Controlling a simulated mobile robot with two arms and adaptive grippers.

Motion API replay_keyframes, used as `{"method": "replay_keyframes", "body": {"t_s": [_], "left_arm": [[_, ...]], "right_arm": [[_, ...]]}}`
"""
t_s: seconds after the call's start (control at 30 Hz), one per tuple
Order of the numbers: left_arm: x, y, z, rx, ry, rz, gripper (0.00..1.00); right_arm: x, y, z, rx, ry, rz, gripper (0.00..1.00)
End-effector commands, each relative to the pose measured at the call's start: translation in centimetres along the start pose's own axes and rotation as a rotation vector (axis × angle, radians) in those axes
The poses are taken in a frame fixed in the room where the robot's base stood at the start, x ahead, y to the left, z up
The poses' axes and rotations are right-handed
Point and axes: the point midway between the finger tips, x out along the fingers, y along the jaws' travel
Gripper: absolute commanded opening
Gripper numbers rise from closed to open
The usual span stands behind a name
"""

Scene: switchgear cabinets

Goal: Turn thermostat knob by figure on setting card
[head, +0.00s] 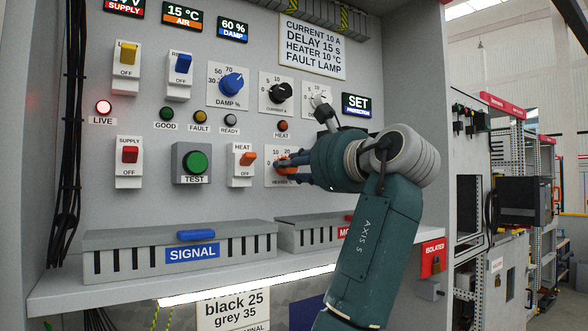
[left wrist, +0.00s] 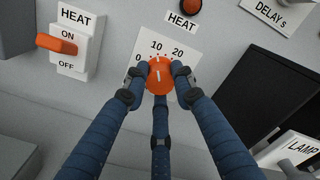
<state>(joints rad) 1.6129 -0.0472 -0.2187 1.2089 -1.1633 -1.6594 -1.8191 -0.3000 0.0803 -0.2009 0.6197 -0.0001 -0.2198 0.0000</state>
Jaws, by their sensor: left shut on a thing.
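The orange thermostat knob (head: 289,170) sits on a white scale plate below the HEAT lamp, largely hidden by my gripper in the head view. In the left wrist view the knob (left wrist: 160,76) shows its white mark pointing roughly up toward the 10; the scale reads 0, 10, 20. My left gripper (left wrist: 160,80) is shut on this knob, with dark blue fingers around its sides and below. The same gripper (head: 284,166) reaches the panel in the head view. The setting card (head: 312,46) reads CURRENT 10 A, DELAY 15 S, HEATER 10 °C, FAULT LAMP. My right gripper is not in view.
The orange HEAT switch (left wrist: 58,44) stands left of the knob. Above are a blue DAMP knob (head: 232,83), a black CURRENT knob (head: 280,93) and a grey knob (head: 320,99) close to my arm. A shelf with a SIGNAL box (head: 180,250) juts out below.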

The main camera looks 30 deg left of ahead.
Motion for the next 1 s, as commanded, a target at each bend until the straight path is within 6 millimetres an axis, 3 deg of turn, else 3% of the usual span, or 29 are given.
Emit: {"method": "replay_keyframes", "body": {"t_s": [0.47, 0.5, 0.6, 0.87, 1.0], "left_arm": [[-0.1, -0.4, 0.5, -0.02, -0.009, -0.01, 0.0], [-0.1, -0.4, 0.5, -0.02, -0.009, -0.01, 0.29], [-0.1, -0.3, 0.5, -0.019, -0.008, -0.009, 0.44], [-0.1, -0.2, 0.2, -0.016, -0.004, -0.005, 0.44], [-1.1, -0.2, 0.1, -0.016, -0.002, -0.006, 0.44]], "right_arm": [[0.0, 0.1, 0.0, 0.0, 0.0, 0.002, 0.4], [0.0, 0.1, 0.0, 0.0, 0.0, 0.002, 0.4], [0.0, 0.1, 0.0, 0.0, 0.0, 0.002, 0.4], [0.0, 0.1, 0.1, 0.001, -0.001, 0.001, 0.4], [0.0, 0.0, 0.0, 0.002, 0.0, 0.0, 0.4]]}}
